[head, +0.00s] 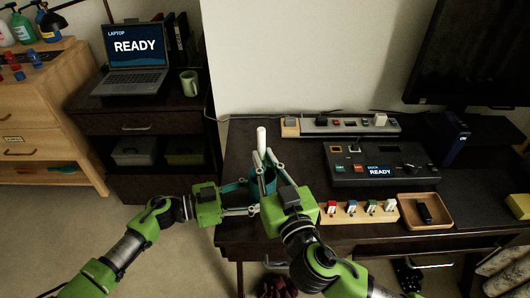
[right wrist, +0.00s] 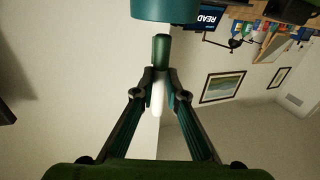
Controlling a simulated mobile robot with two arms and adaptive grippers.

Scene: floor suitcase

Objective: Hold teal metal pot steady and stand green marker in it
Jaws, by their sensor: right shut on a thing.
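The teal metal pot (head: 255,187) stands near the front edge of the dark desk, partly hidden behind my right gripper. My left gripper (head: 256,197) reaches it from the left with fingers spread at the pot; whether they press on it is unclear. My right gripper (head: 266,166) is shut on the green marker (head: 261,138), whose white end points up above the pot. In the right wrist view the marker's green end (right wrist: 161,48) points toward the pot (right wrist: 165,9), close to it. Whether it is inside the rim is unclear.
Right of the pot are a block with several coloured switches (head: 345,213), a wooden tray (head: 425,221) with a dark object, and a control panel (head: 375,164). A power strip (head: 340,125) lies behind. A laptop (head: 137,60) and mug (head: 189,83) stand on the left cabinet.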

